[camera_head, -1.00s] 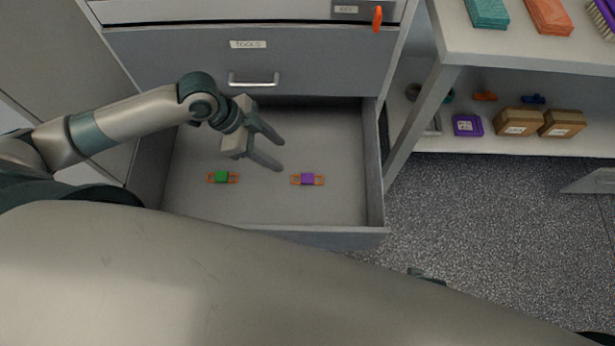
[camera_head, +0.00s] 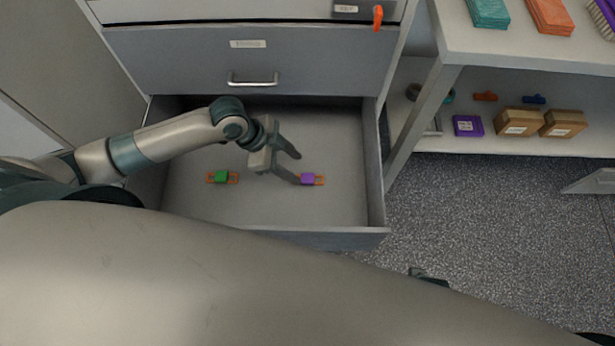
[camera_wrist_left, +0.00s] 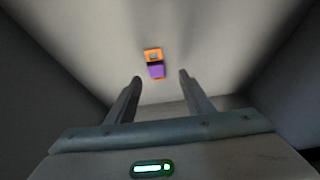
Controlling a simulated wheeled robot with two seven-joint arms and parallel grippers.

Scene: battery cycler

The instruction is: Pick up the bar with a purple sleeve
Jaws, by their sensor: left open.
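The bar with a purple sleeve (camera_head: 308,179) lies flat on the floor of the open drawer, with orange ends. Its left end is hidden behind a finger in the head view. In the left wrist view the purple-sleeved bar (camera_wrist_left: 155,66) shows ahead, between and beyond the fingertips. My left gripper (camera_head: 297,168) is open and empty, above the drawer floor just left of the bar; I cannot tell its exact height. The gripper also shows in the left wrist view (camera_wrist_left: 160,77). A similar bar with a green sleeve (camera_head: 222,177) lies to the left.
The open drawer (camera_head: 377,210) has walls on its sides and front. A closed drawer with a handle (camera_head: 252,81) is above it. A shelf unit (camera_head: 440,90) at right holds cardboard boxes (camera_head: 518,122) and a purple box (camera_head: 467,126). The drawer floor around the bars is clear.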

